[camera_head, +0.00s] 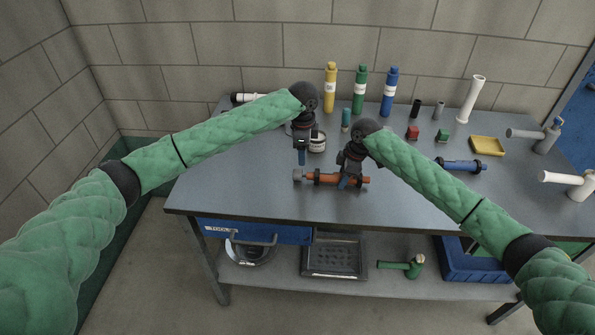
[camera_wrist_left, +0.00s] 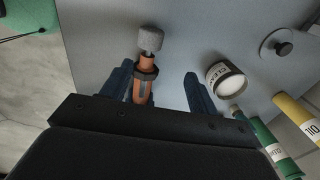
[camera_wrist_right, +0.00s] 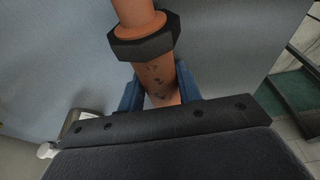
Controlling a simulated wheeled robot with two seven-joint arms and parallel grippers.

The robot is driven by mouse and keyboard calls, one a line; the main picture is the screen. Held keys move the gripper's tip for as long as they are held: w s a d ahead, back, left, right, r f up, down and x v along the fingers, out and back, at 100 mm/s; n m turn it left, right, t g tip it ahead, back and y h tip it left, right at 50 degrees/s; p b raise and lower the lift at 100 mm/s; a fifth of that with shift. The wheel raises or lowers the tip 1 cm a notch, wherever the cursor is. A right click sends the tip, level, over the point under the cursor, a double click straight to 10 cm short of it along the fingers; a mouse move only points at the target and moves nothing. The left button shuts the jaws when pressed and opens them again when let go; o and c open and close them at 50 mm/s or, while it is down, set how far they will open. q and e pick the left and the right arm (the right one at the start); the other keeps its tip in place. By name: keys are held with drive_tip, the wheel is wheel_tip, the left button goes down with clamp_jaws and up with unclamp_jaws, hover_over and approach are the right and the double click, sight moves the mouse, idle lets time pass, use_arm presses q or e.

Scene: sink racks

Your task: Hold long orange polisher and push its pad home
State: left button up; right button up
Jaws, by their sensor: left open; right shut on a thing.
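The long orange polisher (camera_head: 327,178) lies crosswise near the front edge of the grey table, with dark collars on its body. Its grey pad (camera_head: 298,175) is at its left end; the pad also shows in the left wrist view (camera_wrist_left: 151,39). My left gripper (camera_head: 301,162) is open and empty, above and behind the pad end. Its fingers (camera_wrist_left: 158,85) point down toward the table.
A white-lidded jar (camera_head: 317,142) stands just behind the polisher. Yellow, green and blue bottles (camera_head: 359,90) stand along the wall. A blue tool (camera_head: 459,165) and a yellow tray (camera_head: 487,146) lie to the right. The table left of the pad is clear.

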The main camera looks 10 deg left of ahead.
sight(298, 170)
use_arm(q)
drive_tip(key=shift+s+a+g, duration=0.3)
drive_tip(key=shift+s+a, duration=0.15)
drive_tip(key=shift+a, duration=0.2)
drive_tip(key=shift+s+a+f, duration=0.1)
drive_tip(key=shift+f, duration=4.85)
drive_tip(key=shift+c, duration=0.4)
drive_tip(key=c, duration=0.8)
